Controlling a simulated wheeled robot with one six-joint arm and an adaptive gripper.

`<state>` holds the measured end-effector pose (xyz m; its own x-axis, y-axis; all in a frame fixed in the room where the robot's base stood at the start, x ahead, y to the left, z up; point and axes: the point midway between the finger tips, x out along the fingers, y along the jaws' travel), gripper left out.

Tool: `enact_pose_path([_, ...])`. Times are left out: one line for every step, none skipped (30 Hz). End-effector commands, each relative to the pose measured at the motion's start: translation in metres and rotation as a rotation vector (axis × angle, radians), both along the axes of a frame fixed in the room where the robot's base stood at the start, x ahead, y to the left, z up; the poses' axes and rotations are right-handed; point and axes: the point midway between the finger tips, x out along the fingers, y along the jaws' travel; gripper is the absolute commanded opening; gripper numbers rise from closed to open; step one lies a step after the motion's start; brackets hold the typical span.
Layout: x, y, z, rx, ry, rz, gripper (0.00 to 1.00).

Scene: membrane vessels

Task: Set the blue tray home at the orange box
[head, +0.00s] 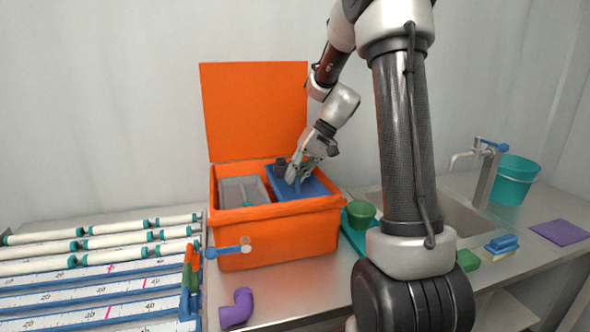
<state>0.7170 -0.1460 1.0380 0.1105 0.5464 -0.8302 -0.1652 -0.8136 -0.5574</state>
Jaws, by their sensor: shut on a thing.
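The orange box (280,245) stands open on the metal counter, its lid (254,112) raised upright at the back. The blue tray (312,187) is in the right part of the box's opening, level with or near the rim. Whether it rests on anything is hard to tell. My gripper (292,180) is over the blue tray, pointing down, and shut on it. The fingertips are small and partly hidden against the tray. A grey tray (238,190) lies in the left part of the box.
White vessels with teal ends (117,227) lie on scaled racks at left. A purple elbow pipe (237,308) lies in front of the box. A green cup (361,213) stands right of it. A sink (455,212) and a teal bucket (513,182) are farther right.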

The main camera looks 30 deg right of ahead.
Motion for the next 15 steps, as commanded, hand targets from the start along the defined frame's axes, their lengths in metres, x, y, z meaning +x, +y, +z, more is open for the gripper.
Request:
enact_pose_path([0.000,0.000,-0.003,0.000,0.001,0.001,0.00])
enact_pose_path([0.000,0.000,-0.005,0.000,0.000,0.000,0.00])
enact_pose_path([0.000,0.000,-0.008,0.000,-0.001,0.001,0.00])
enact_pose_path([0.000,0.000,-0.010,0.000,-0.001,0.000,0.00])
enact_pose_path([0.000,0.000,-0.012,0.000,-0.001,0.000,0.00])
enact_pose_path([0.000,0.000,-0.014,0.000,-0.001,-0.001,0.00])
enact_pose_path([0.000,0.000,-0.016,0.000,0.000,0.000,0.00])
enact_pose_path([0.000,0.000,-0.017,0.000,0.000,0.000,0.00])
enact_pose_path([0.000,0.000,-0.019,0.001,0.000,0.000,0.00])
enact_pose_path([0.000,0.000,-0.021,0.001,0.000,0.000,0.00])
enact_pose_path([0.000,0.000,-0.022,0.001,0.000,0.000,0.00])
enact_pose_path([0.000,0.000,-0.023,0.001,-0.001,-0.001,0.00])
enact_pose_path([0.000,0.000,-0.024,0.000,-0.001,0.000,0.00])
enact_pose_path([0.000,0.000,-0.025,0.000,-0.001,0.000,0.00])
enact_pose_path([0.000,0.000,-0.026,0.000,-0.002,0.000,0.00])
